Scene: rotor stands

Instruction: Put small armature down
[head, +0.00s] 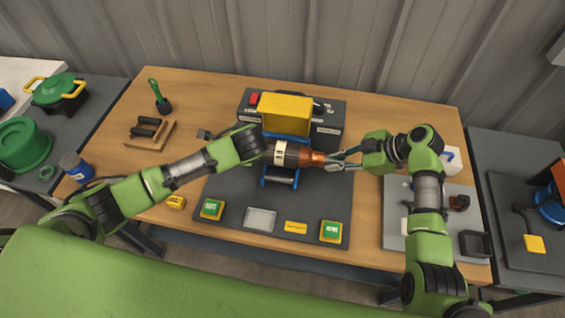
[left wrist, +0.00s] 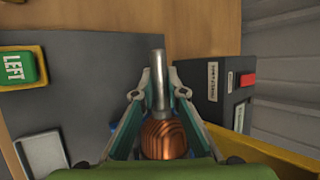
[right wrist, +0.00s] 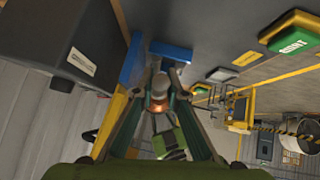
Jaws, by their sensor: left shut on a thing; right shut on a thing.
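The armature (head: 312,159), with copper windings and a metal shaft, is held above the dark mat, between my two arms. In the left wrist view my left gripper (left wrist: 159,78) is shut on its silver shaft, with the copper winding (left wrist: 165,139) near the palm. In the head view the left fingers cannot be made out clearly. My right gripper (head: 334,161) is shut on the armature's right end. The right wrist view shows the fingers closed around it, with a copper glint (right wrist: 158,107). A blue stand (head: 281,181) is below and close by; whether the armature touches it is unclear.
A yellow block (head: 286,108) and a dark box (head: 331,121) stand behind. Green LEFT (head: 212,209) and right (head: 331,231) pads, a grey tray (head: 260,219) and a yellow label (head: 295,227) lie along the mat's front.

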